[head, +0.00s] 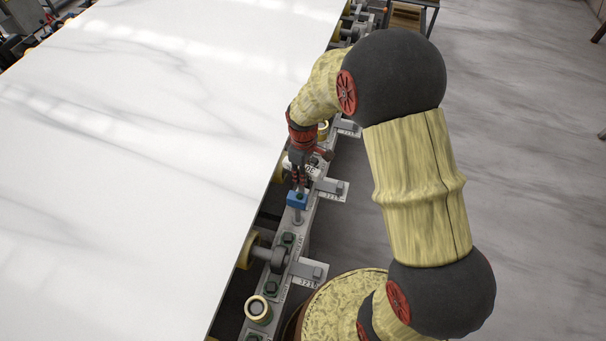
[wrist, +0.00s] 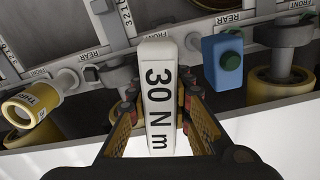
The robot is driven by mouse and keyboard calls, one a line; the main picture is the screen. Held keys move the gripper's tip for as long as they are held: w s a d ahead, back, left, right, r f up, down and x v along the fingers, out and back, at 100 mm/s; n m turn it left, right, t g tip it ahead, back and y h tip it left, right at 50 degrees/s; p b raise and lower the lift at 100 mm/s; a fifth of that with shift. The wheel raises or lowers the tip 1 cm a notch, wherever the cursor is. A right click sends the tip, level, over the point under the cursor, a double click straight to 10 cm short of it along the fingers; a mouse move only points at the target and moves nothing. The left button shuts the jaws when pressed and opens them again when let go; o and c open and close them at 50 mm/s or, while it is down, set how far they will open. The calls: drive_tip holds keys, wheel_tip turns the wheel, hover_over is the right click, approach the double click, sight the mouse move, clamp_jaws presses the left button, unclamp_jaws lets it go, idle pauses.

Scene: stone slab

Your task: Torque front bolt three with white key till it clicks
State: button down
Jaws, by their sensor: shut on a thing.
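The white key (wrist: 159,95) is a white bar marked "30 N m". In the wrist view it stands upright in the picture, between the fingers of my gripper (wrist: 163,122), which is shut on it. In the head view my gripper (head: 298,178) is low over the rail beside the slab, with part of the white key (head: 310,169) showing at its fingers. I cannot tell whether the key's far end touches a bolt. Dark green bolt heads (head: 288,238) show along the rail; which is front bolt three is not clear.
A blue block (wrist: 222,64) with a green knob is close right of the key; it also shows in the head view (head: 297,198). The white slab (head: 140,150) fills the left.

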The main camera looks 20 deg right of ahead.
drive_tip(key=shift+f, duration=0.6)
idle(0.3)
